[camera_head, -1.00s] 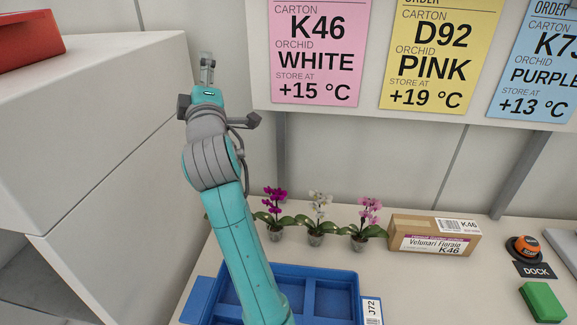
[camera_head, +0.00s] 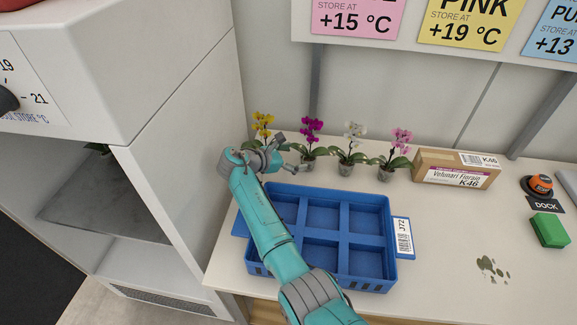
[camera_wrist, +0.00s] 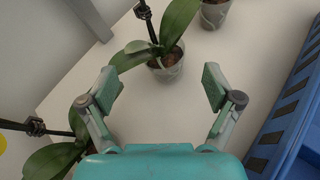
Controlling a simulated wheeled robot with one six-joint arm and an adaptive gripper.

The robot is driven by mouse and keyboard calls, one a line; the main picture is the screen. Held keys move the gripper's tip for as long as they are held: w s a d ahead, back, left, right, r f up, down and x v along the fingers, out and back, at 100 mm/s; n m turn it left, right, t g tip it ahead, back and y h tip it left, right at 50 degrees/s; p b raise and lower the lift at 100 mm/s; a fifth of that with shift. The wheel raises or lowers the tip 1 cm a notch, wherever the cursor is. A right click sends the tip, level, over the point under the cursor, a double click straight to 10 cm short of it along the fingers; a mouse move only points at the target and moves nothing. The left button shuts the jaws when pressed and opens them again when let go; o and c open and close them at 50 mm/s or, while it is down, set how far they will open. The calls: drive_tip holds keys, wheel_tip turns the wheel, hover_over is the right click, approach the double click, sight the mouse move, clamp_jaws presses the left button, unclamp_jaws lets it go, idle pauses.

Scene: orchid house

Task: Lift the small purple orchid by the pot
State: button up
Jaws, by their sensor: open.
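The small purple orchid (camera_head: 311,130) stands upright on the bench, in a small clear pot (camera_head: 307,164) with green leaves. My gripper (camera_head: 298,169) is low over the bench, just left of that pot. In the wrist view the gripper (camera_wrist: 160,88) is open and empty. The pot (camera_wrist: 168,68) there, which I take to be the purple orchid's, lies just beyond the gap between the fingertips. Its leaves and stem rise above it, and its flowers are out of that view.
A yellow orchid (camera_head: 262,124) is close to my wrist on the left. White (camera_head: 352,134) and pink (camera_head: 400,139) orchids stand to the right. A blue divided tray (camera_head: 338,204) lies in front of the pots, with carton K46 (camera_head: 456,171) farther right.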

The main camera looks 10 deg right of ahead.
sight(306, 157)
drive_tip(key=shift+s+d+f+n+h, duration=0.1)
drive_tip(key=shift+s+f+n+h, duration=0.15)
drive_tip(key=shift+f+n+h, duration=0.1)
drive_tip(key=shift+x, duration=3.4)
drive_tip(key=shift+w+f, duration=0.15)
drive_tip(key=shift+f, duration=0.05)
drive_tip(key=c, duration=1.4)
